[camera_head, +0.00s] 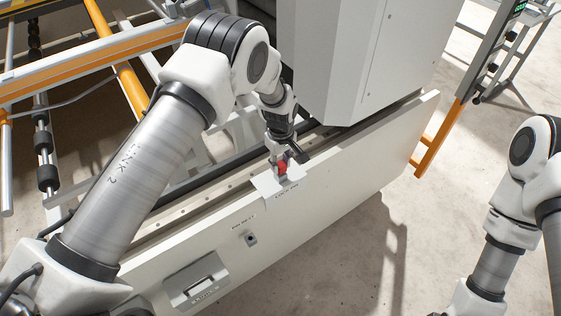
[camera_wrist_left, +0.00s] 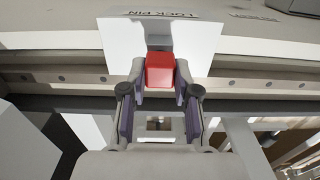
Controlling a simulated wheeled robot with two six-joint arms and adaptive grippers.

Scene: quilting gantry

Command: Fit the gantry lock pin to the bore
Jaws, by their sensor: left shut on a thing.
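The lock pin shows only as its red head (camera_head: 282,168) at the upright white panel's top edge, above a white plate lettered LOCK PIN (camera_head: 287,190). My left gripper (camera_head: 285,161) is shut on this red head from above. In the left wrist view the red head (camera_wrist_left: 160,71) sits between the fingertips of my left gripper (camera_wrist_left: 160,82), in front of the white plate (camera_wrist_left: 122,42). My right gripper is out of view.
A small dark-centred fitting (camera_head: 251,239) under a small label and a recessed handle (camera_head: 198,284) are on the white panel (camera_head: 330,210). A big grey housing (camera_head: 355,55) stands close behind the gripper. Orange frame bars (camera_head: 95,52) are at left.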

